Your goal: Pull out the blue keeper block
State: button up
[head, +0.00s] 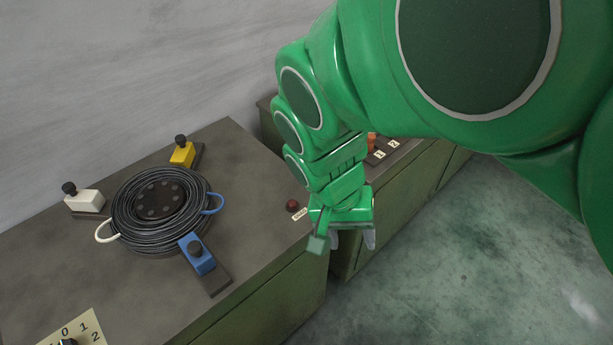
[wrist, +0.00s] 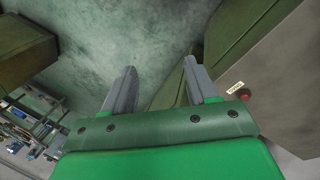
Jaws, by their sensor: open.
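The blue keeper block (head: 198,255) with a dark knob sits on a dark rail at the front right of a coil of black wire (head: 122,222) on the cabinet top. The block touches or nearly touches the coil's edge. My gripper (head: 352,240) is to the right of the block, past the cabinet's front edge and well apart from it. In the wrist view my gripper (wrist: 162,88) is open, with its two grey fingers apart and nothing between them. The blue block does not show in the wrist view.
A yellow block (head: 183,154) and a white block (head: 84,200) also stand around the coil. A blue loop (head: 214,204) and a white loop (head: 103,232) stick out from it. A red button (head: 292,205) and a numbered dial plate (head: 75,335) are on the cabinet top. Open floor (head: 440,270) lies right.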

jog(key=n+y, duration=0.8)
jog(key=n, duration=1.2)
send_near(194, 246)
jog(key=shift+x, duration=4.4)
grip_shut()
